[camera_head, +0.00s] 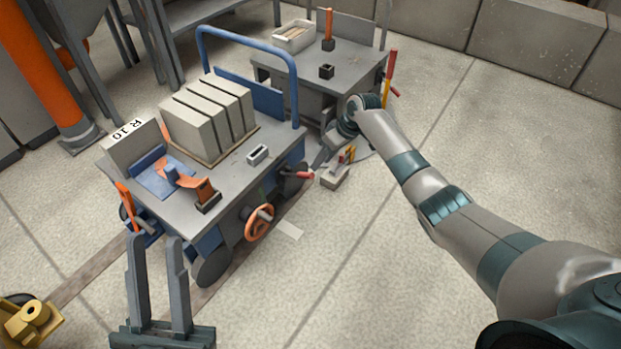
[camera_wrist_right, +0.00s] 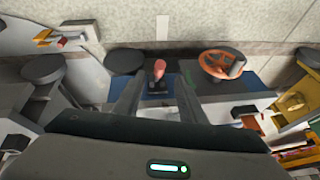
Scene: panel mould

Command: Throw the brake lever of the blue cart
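The blue cart (camera_head: 235,168) stands left of centre with a grey deck and a blue push bar. A lever with a red grip (camera_head: 297,174) sticks out from its near right side; it also shows in the right wrist view (camera_wrist_right: 158,70). My right gripper (camera_head: 322,158) is close to this lever, partly hidden by its own wrist. In the wrist view its fingers (camera_wrist_right: 158,88) are apart, with the red grip showing between them; contact cannot be told. My left gripper (camera_head: 158,250) is open and empty in front of the cart's near left corner.
An orange handwheel (camera_head: 259,222) sits beside the red lever on the cart's side. An orange lever (camera_head: 125,198) stands at the left end. Pale blocks (camera_head: 210,115) load the deck. A grey table (camera_head: 340,65) stands behind. The right floor is clear.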

